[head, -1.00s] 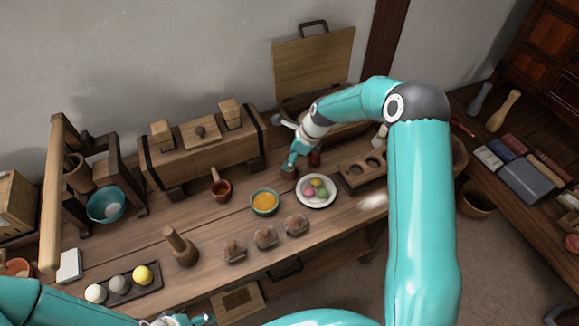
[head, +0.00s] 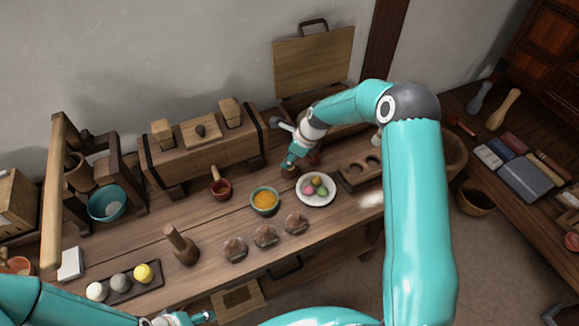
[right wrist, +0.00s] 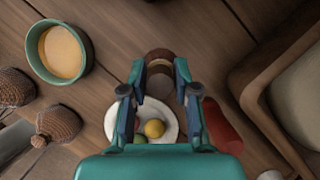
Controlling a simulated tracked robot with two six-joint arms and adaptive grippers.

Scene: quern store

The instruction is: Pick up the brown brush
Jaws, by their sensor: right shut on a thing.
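The brown brush (right wrist: 160,56) shows in the right wrist view as a short round piece with a brown end and a paler band. My right gripper (right wrist: 160,80) is shut on it, one finger on each side. In the head view my right gripper (head: 291,163) is low over the workbench, behind the plate of coloured balls, with the brush (head: 290,172) small and dark at its tips. I cannot tell whether the brush still touches the bench. My left gripper (head: 203,318) is at the bottom edge, partly cut off; its fingers are too unclear to read.
A red cylinder (right wrist: 222,126) stands close beside the right gripper. The plate (head: 316,200) with coloured balls and a green bowl (head: 265,212) of orange contents are just in front. A wooden tray with round hollows (head: 346,180) lies to the right.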

